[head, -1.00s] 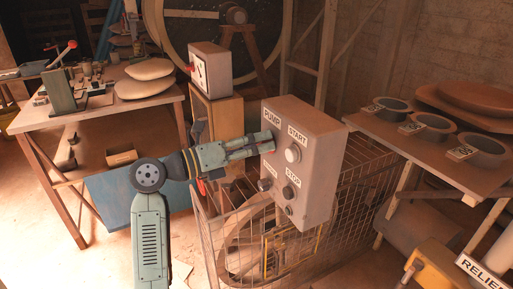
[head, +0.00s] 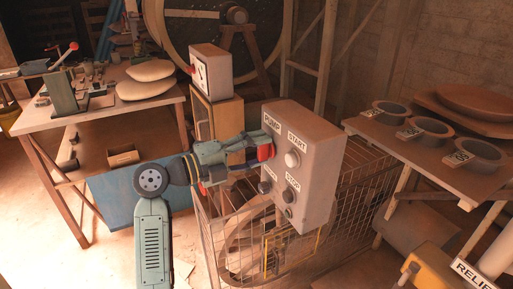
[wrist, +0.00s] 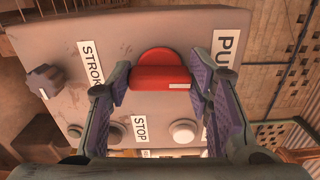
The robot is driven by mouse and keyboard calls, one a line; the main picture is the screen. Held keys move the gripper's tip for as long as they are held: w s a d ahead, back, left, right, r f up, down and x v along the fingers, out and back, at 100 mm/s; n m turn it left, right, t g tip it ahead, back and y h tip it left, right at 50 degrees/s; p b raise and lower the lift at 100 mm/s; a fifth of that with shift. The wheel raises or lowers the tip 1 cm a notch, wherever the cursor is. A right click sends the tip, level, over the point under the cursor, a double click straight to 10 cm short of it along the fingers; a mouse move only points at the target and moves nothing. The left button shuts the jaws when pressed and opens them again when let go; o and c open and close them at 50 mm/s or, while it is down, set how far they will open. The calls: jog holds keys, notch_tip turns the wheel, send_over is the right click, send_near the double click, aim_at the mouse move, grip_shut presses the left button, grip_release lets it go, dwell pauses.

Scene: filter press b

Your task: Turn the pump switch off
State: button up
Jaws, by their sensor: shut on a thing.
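The pump switch is a red knob (head: 265,152) on the grey control box (head: 318,165), at the PUMP label (head: 272,124). In the wrist view the red knob (wrist: 160,72) sits between my fingers, with a white mark on its side nearest the PUMP label (wrist: 226,50). My gripper (head: 256,149) is at the box's left face, shut on the red knob. In the wrist view the fingers (wrist: 160,88) stand on either side of it. Part of the knob is hidden by a finger in the head view.
The box also bears a white START button (head: 292,159), a dark STOP button (head: 288,196) and a dark stroke knob (head: 264,187). A wire cage (head: 350,215) stands around and below it. A bench with bowls (head: 425,130) is at right, a worktable (head: 100,110) at left.

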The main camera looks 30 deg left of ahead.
jog(key=shift+n, duration=0.4)
jog(key=o, duration=1.1)
jog(key=shift+o, duration=0.2)
jog(key=shift+s+a, duration=0.1)
jog(key=v, duration=1.1)
jog(key=shift+s+a, duration=0.2)
jog(key=shift+s, duration=0.2)
jog(key=shift+d, duration=0.1)
